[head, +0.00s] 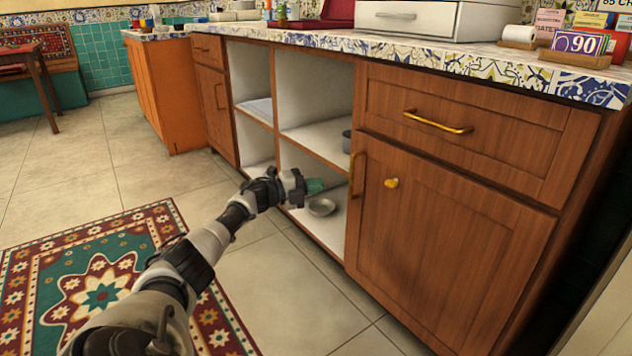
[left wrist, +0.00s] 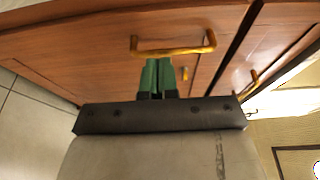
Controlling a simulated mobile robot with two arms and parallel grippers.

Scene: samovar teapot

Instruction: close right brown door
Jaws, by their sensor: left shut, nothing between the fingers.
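The right brown door (head: 455,255) is a wooden panel below a drawer, with an upright brass handle (head: 357,175) at its left edge and a small yellow knob (head: 391,183). It looks flush or nearly flush with the cabinet; a small gap cannot be ruled out. My left gripper (head: 320,185) is shut and empty, its green fingertips just left of the door handle, in front of the open shelves. In the left wrist view, the fingertips (left wrist: 158,64) are close to the brass handle (left wrist: 172,50) on the brown panel. My right gripper is not in view.
A drawer (head: 480,125) with a brass handle is above the door. A patterned rug (head: 105,290) lies on the open tiled floor.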

